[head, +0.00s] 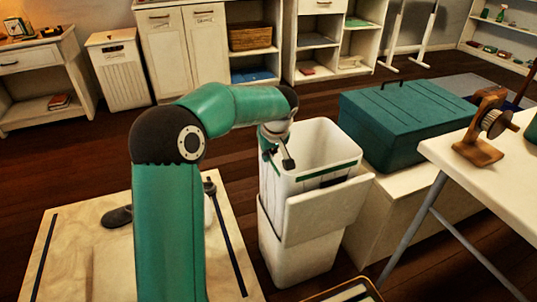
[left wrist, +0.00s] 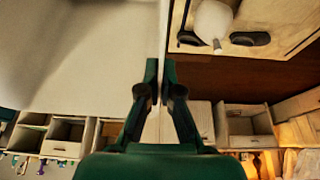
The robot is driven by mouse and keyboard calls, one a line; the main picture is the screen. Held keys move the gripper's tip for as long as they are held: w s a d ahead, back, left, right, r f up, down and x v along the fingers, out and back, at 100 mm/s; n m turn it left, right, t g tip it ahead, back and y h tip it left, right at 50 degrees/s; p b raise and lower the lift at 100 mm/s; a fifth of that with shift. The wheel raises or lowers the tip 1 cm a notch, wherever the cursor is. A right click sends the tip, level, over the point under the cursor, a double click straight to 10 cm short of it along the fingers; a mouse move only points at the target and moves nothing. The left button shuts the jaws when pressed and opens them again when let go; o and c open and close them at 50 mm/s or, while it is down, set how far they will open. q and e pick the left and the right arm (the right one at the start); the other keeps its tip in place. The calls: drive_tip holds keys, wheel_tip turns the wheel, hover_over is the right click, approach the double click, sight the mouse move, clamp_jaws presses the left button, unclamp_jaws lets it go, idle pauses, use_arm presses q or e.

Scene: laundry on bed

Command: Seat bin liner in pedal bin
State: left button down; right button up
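The bin liner (head: 345,158) is a white open-topped box with a green band below its rim. It stands partly inside the white pedal bin (head: 290,252), its upper part well above the bin's body. A white flap (head: 325,208), perhaps the lid, slants across the front. My left gripper (head: 279,161) is at the liner's left rim. In the left wrist view the two fingers (left wrist: 161,72) close on either side of the thin liner wall (left wrist: 90,60). How deep the liner sits is hidden by the flap. My right gripper is not in view.
A teal box (head: 408,120) sits on a white bench close right of the bin. A white table (head: 490,175) with a wooden device stands at the front right. A pale board (head: 75,245) lies at the left. Shelves and cabinets line the back; dark floor between is clear.

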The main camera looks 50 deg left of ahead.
use_arm(q)
wheel_tip(320, 180, down, 9)
drive_tip(key=b, duration=0.7)
drive_tip(key=shift+r, duration=0.15)
idle(2.2)
drive_tip(key=c, duration=1.2)
unclamp_jaws()
drive_tip(key=shift+c, duration=0.2)
drive_tip(key=shift+r, duration=0.1)
drive_tip(key=v, duration=1.2)
